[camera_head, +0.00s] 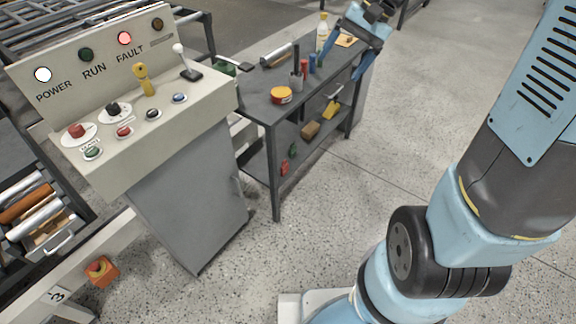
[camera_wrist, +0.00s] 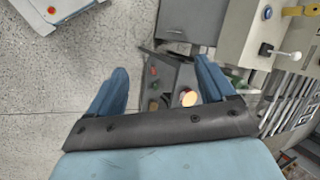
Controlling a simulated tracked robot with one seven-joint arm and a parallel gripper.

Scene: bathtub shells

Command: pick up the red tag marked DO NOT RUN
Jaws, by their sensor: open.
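No lettering reading DO NOT RUN is legible in either view. A small red piece (camera_head: 284,167) shows at the near side of the bench's lower shelf, below a green piece (camera_head: 292,150); it may be the tag, but I cannot tell. My gripper (camera_head: 347,56) is over the far right end of the workbench, pointing down, with its blue fingers spread and nothing seen between them. In the wrist view the open fingers (camera_wrist: 160,68) frame part of the bench from above. A small red spot (camera_wrist: 153,70) shows between them, too small to identify.
The dark workbench (camera_head: 255,103) carries a red-and-yellow round tin (camera_head: 281,95), a bottle (camera_head: 323,30) and small tools. Its lower shelf holds a brown block (camera_head: 310,130). A control console (camera_head: 190,125) stands to the left. Open floor (camera_head: 440,110) lies to the right.

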